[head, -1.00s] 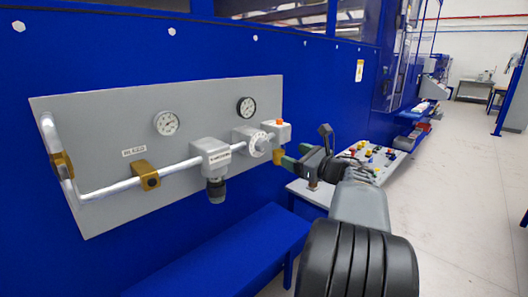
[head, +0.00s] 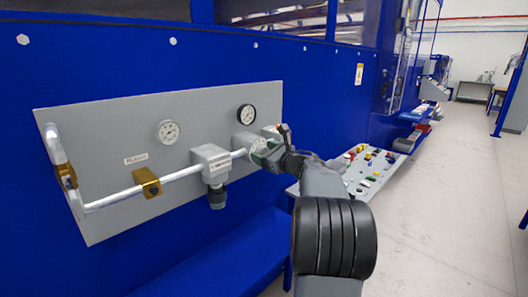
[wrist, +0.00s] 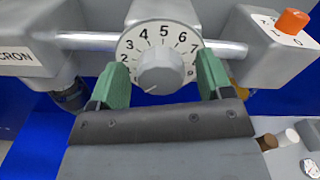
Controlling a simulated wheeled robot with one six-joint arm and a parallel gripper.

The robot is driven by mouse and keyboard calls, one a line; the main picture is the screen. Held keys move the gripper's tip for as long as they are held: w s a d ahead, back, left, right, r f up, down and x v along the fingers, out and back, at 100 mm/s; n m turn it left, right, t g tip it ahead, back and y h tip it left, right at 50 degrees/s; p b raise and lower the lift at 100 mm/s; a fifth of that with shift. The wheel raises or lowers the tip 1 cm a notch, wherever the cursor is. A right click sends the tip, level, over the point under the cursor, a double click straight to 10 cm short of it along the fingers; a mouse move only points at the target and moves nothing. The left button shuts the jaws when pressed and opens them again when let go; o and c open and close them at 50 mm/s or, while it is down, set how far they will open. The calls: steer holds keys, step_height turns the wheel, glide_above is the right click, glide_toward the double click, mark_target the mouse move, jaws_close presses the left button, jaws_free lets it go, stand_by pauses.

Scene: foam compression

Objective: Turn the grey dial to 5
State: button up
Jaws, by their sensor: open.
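The grey dial (wrist: 161,69) is a round knob on a white plate with black numbers (wrist: 163,31); the 5 stands near the top. A pale line on the knob's lower left rim points down and to the left, away from the 5. My gripper (wrist: 162,72) is open, its green fingers on either side of the knob. Small gaps seem to remain, but contact is hard to tell.
Right of the dial is a grey box with an orange knob (wrist: 292,21). Left is a grey regulator block (wrist: 38,38) on the silver pipe (head: 115,197). Two gauges (head: 168,132) sit above the pipe on the grey panel. A button console (head: 370,165) stands behind my arm.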

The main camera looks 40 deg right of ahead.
steer(key=shift+w, duration=0.15)
steer(key=c, duration=0.9)
